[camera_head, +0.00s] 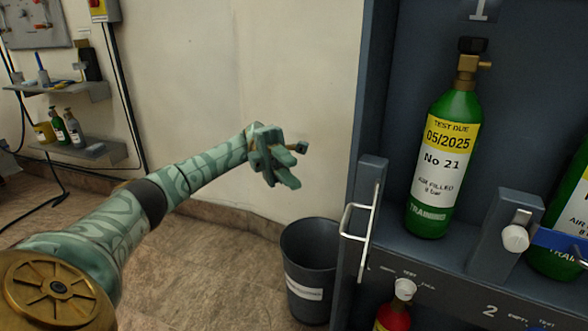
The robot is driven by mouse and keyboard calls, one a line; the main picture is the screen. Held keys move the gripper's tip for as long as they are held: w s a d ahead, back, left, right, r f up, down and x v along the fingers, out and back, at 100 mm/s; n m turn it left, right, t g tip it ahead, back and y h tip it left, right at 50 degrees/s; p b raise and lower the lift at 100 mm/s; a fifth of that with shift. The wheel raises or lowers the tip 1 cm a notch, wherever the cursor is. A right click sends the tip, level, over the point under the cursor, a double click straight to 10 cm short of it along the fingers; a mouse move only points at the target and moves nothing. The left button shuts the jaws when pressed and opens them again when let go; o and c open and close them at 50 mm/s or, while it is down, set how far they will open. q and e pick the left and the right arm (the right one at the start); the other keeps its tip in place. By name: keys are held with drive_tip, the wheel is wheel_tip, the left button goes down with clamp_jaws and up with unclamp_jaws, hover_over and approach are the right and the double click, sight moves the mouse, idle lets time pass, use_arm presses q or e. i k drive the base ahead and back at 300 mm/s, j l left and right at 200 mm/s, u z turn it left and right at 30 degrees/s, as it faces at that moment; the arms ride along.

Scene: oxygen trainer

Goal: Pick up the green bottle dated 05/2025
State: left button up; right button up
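The green bottle dated 05/2025 (440,160) stands upright in a bay of the dark blue-grey rack, at the right. It has a black-topped brass valve, and its label reads No 21, TEST DUE 05/2025. My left gripper (289,168) is in front of the pale wall, left of the rack and well apart from the bottle. My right gripper is not in view.
A metal handle (357,228) sticks out at the rack's left edge. A second green bottle (556,235) is cut off at the right; a red one (394,318) is below. A dark bin (312,262) stands beside the rack. Small bottles sit on a wall shelf (85,153).

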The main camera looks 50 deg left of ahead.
sight(454, 123)
drive_tip(key=k, duration=1)
